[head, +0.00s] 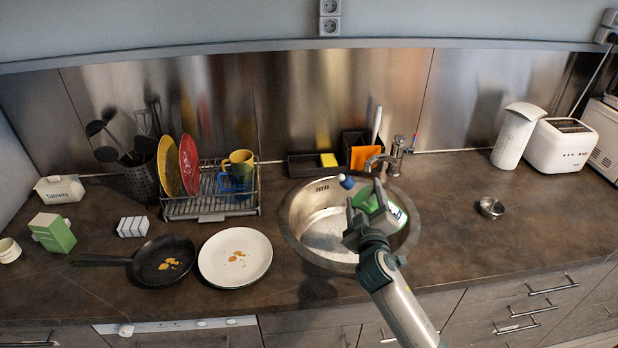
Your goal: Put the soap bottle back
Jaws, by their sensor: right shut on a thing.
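The soap bottle (364,195) is green, with a blue and white cap toward the left and a pale label toward the right. It lies tilted, nearly on its side, above the right part of the round steel sink (323,228). My right gripper (371,208) is shut on the bottle's body and hides part of it. My left gripper is not in view.
Behind the sink stand the faucet (396,158) and a dark caddy (303,166) with a yellow sponge (328,160) and an orange cloth (366,157). A dish rack (212,206), pan (163,261) and plate (235,257) are left. A small metal bowl (491,207) stands right.

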